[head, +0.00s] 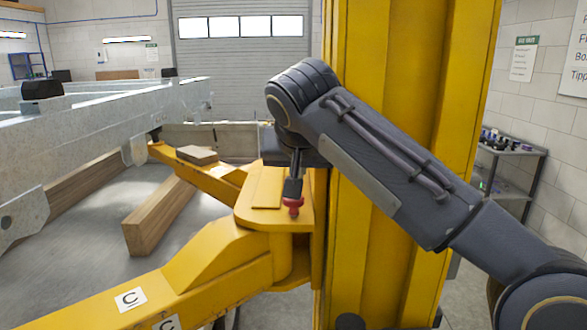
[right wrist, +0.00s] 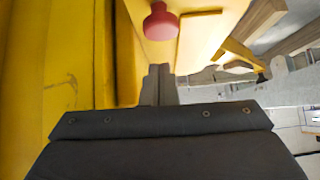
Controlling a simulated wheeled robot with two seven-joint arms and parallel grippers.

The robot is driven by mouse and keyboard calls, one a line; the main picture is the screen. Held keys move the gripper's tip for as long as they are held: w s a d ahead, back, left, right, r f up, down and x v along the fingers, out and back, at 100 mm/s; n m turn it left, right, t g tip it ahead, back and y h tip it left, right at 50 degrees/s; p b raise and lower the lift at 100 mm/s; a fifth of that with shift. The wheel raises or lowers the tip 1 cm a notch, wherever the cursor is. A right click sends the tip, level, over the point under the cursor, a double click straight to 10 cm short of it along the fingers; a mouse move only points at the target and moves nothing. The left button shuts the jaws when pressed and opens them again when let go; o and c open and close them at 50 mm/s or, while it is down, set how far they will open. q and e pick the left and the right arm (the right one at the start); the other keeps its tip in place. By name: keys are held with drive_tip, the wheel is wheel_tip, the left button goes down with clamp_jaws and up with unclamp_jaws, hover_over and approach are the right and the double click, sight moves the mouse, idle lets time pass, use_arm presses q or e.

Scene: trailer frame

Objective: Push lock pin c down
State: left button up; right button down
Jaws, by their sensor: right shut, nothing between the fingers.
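Lock pin c has a red knob (head: 293,206) on the yellow pivot plate of the arm labelled C (head: 130,299). The red knob also shows at the top of the right wrist view (right wrist: 161,22). My right gripper (head: 293,188) points down with its fingers shut and empty, its tips at or just above the knob in the head view. In the right wrist view the shut fingers (right wrist: 160,82) appear just below the knob. I cannot tell whether they touch it. The pin's shaft is hidden. My left gripper is not in view.
A yellow lift post (head: 400,60) stands close behind my right arm. A galvanised trailer frame (head: 110,115) fills the left, with a wooden beam (head: 160,212) below it. Another yellow lift arm (head: 208,177) reaches left behind the plate. A shelf (head: 510,165) stands far right.

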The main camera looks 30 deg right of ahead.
drive_tip(key=v, duration=1)
drive_tip(key=shift+r+b, duration=0.25)
drive_tip(key=shift+b, duration=0.1)
drive_tip(key=shift+a, duration=0.1)
drive_tip(key=s+a+f+n+y, duration=0.1)
drive_tip(key=s+f, duration=0.4)
drive_tip(key=f, duration=0.7)
drive_tip(key=s+a+f+n+g+y, duration=0.1)
drive_tip(key=s+f, duration=0.5)
drive_tip(key=f, duration=0.7)
drive_tip(key=s+a+f+n+g+y, duration=0.1)
drive_tip(key=s+a+f+y, duration=0.3)
drive_tip(key=f, duration=0.9)
drive_tip(key=shift+s+n+y, duration=0.8)
drive_tip(key=shift+s+y, duration=0.2)
